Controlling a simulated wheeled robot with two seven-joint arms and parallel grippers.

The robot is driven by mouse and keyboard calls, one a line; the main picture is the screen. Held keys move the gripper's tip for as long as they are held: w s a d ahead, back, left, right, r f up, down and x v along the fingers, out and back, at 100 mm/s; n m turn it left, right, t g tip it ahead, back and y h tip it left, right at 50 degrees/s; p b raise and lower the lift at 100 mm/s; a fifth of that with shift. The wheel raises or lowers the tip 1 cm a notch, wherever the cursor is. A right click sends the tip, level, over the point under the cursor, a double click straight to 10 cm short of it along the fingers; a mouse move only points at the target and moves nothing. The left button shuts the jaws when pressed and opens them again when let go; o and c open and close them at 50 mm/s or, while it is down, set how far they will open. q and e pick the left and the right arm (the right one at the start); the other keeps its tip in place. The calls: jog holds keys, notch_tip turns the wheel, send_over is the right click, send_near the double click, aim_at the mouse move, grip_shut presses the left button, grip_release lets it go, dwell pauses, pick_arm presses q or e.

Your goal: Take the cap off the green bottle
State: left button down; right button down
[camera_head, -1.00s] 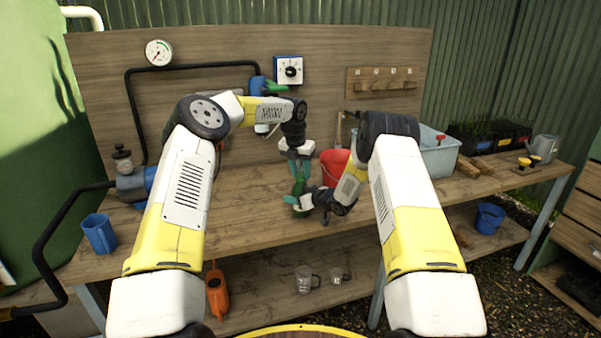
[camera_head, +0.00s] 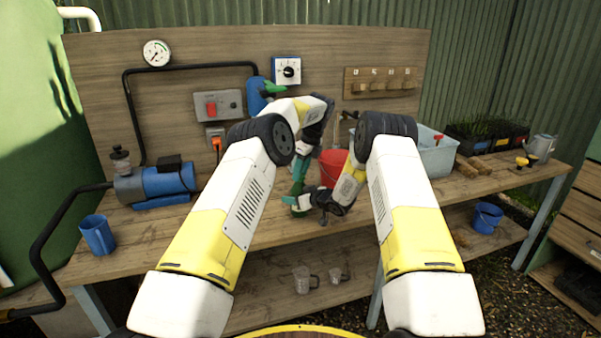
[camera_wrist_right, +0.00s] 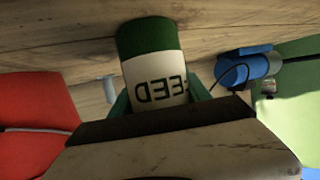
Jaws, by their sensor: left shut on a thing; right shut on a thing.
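The green bottle (camera_head: 298,208) stands at the bench's front middle, partly covered by my grippers. My right gripper (camera_head: 297,201) is shut around its body from the right. In the right wrist view the bottle (camera_wrist_right: 148,38) shows green with a white label, its lettering upside down, between the teal fingers (camera_wrist_right: 160,95). My left gripper (camera_head: 299,170) comes down from above and is shut at the bottle's top. The cap is hidden by the left fingers, so I cannot tell whether it is still seated.
A red bucket (camera_head: 332,168) stands just behind the bottle to the right. A blue-grey crate (camera_head: 437,160) is further right. A blue pump (camera_head: 167,180) and blue jug (camera_head: 97,236) stand at the left. The bench between pump and bottle is mostly clear.

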pick_arm(q)
jog(key=c, duration=1)
grip_release()
jog(key=shift+o, duration=0.2)
notch_tip(320, 180, up, 4)
jog(key=shift+o, duration=0.5)
jog(key=shift+r, duration=0.3)
jog(key=shift+s+a+r+m+h, duration=0.3)
jog(key=shift+a+m, duration=0.15)
jog(key=shift+m, duration=0.25)
jog(key=s+d+r+m+t+h, duration=0.1)
jog(key=s+r+m+t, duration=0.15)
jog(key=r+m, duration=0.4)
jog(key=shift+m+g, duration=0.35)
jog(key=shift+m, duration=0.2)
jog(key=x, duration=0.8)
jog(key=d+x, duration=0.1)
jog(key=x, duration=0.3)
jog(key=shift+s+f, duration=0.2)
jog(key=shift+s, duration=0.15)
